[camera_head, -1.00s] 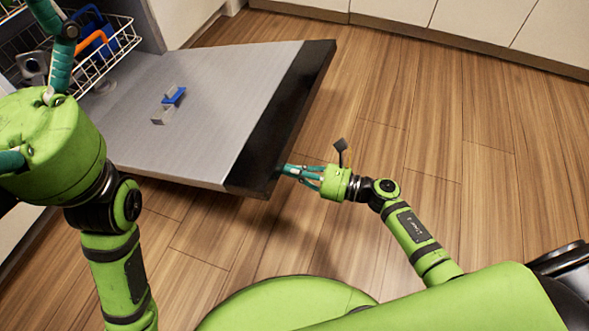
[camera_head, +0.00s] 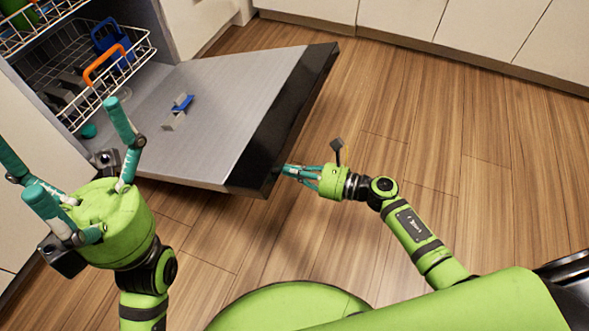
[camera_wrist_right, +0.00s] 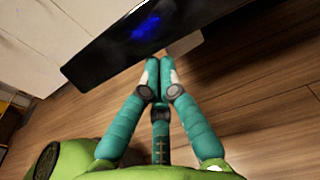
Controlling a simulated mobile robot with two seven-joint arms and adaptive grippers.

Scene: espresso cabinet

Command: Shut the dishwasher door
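The dishwasher door (camera_head: 235,105) hangs open, tilted out over the floor, with its dark edge (camera_head: 292,120) toward the right. My right gripper (camera_head: 291,170) is at the near corner of that dark edge, its fingers drawn together. In the right wrist view the fingertips (camera_wrist_right: 158,68) meet just below the dark door panel (camera_wrist_right: 150,35); nothing shows between them. I cannot tell whether they touch the door. My left gripper (camera_head: 75,165) is at the left with its teal fingers spread and empty, in front of the dishwasher's lower left side.
A wire rack (camera_head: 100,75) inside the dishwasher holds a blue item and an orange-handled item. A small grey and blue part (camera_head: 178,110) sits on the door's inner face. White cabinets (camera_head: 430,30) line the back. Wooden floor (camera_head: 480,160) is clear at the right.

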